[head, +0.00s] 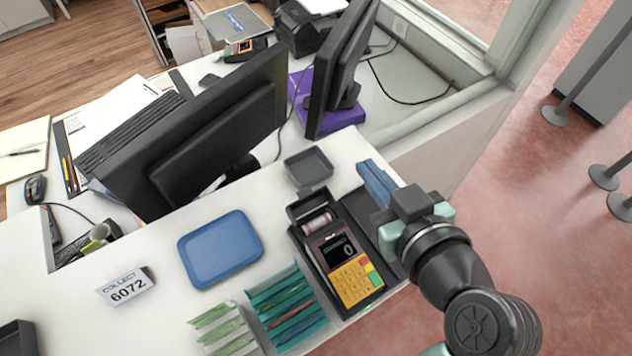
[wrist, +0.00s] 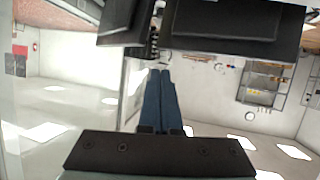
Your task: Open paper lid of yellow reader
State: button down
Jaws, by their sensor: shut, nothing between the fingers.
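The yellow reader (head: 352,280) is a dark card terminal with a yellow keypad and a small screen showing 0. It lies on the white counter near its right edge. At its far end a pale paper roll (head: 317,222) is exposed in its bay. The dark paper lid (head: 307,204) appears raised, tilted back behind the roll. My gripper (head: 364,166) is shut and empty, its blue fingers above the counter, right of and beyond the reader, apart from the lid. The closed fingers also show in the wrist view (wrist: 160,74); the reader is not recognisable there.
A dark grey tray (head: 308,167) sits just beyond the lid. A dark flat pad (head: 362,213) lies right of the reader, partly behind my arm. A blue tray (head: 185,262), teal slip rack (head: 312,318) and number sign (head: 126,286) stand left. Monitors (head: 215,135) stand behind.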

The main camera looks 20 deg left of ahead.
jog(key=s+f+n+g+y, duration=0.2)
jog(key=s+f+g, duration=0.1)
jog(key=s+f, duration=0.2)
jog(key=p, duration=0.3)
send_over(313, 194)
jog(key=s+d, duration=0.2)
jog(key=s, duration=0.2)
notch_tip(313, 194, down, 3)
jog(key=f, duration=0.1)
jog(key=w+f, duration=0.1)
jog(key=a+f, duration=0.1)
jog(key=shift+w+f, duration=0.25)
jog(key=shift+f, duration=0.1)
jog(key=shift+w+a+f, duration=0.1)
jog(key=shift+a+f, duration=0.05)
jog(key=shift+f, duration=0.45)
jog(key=shift+r, duration=0.1)
